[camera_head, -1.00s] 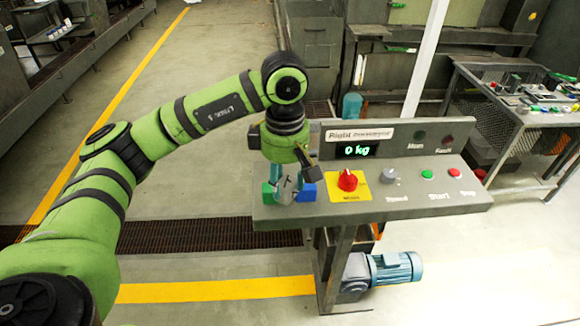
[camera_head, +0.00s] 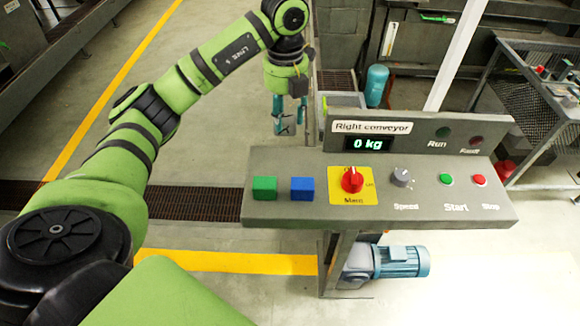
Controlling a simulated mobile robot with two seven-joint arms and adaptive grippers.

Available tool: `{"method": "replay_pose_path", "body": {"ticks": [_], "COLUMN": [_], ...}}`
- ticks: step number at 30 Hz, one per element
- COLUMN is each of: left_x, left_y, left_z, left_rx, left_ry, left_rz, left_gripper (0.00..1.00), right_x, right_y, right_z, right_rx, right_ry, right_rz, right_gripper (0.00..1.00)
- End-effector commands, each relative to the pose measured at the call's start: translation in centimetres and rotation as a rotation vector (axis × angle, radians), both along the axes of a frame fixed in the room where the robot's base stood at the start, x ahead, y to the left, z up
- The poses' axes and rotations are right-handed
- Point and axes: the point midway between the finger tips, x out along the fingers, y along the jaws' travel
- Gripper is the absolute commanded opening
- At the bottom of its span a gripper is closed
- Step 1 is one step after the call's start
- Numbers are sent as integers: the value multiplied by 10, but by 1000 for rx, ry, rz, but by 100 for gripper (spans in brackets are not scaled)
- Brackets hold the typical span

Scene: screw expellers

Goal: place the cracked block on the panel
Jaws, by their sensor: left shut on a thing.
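My left gripper (camera_head: 289,120) hangs fingers-down in the air, above and behind the panel's left end in the picture. It is shut on a small grey piece with dark crack-like lines, the cracked block (camera_head: 284,127). The block is partly hidden by the fingers and blends with the grey floor behind it. The panel (camera_head: 425,205) is a grey control desk. A green block (camera_head: 265,188) and a blue block (camera_head: 302,188) sit on its left part with a narrow bare gap between them. My right gripper is not in view.
Right of the blue block are a red knob on a yellow plate (camera_head: 352,181), a grey speed knob (camera_head: 402,176), a green start button (camera_head: 446,179) and a red stop button (camera_head: 479,180). The display board (camera_head: 400,140) rises at the back. A teal cylinder (camera_head: 376,86) stands behind.

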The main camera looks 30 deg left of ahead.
Motion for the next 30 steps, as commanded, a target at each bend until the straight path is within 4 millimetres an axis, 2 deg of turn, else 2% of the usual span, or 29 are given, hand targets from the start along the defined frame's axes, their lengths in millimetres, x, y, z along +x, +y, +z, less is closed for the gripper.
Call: {"method": "replay_pose_path", "body": {"ticks": [9, 21, 30], "left_x": [-2, -1, 0], "left_y": [0, 0, 0], "left_z": [-50, -96, -100], "left_rx": [0, 0, 0], "left_ry": [6, 4, 0], "left_rz": [25, 22, 21], "left_gripper": [10, 10, 10], "right_x": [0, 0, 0], "right_y": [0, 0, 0], "right_z": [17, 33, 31], "right_rx": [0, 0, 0], "right_ry": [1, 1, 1], "right_rz": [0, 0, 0], "right_gripper": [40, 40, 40]}}
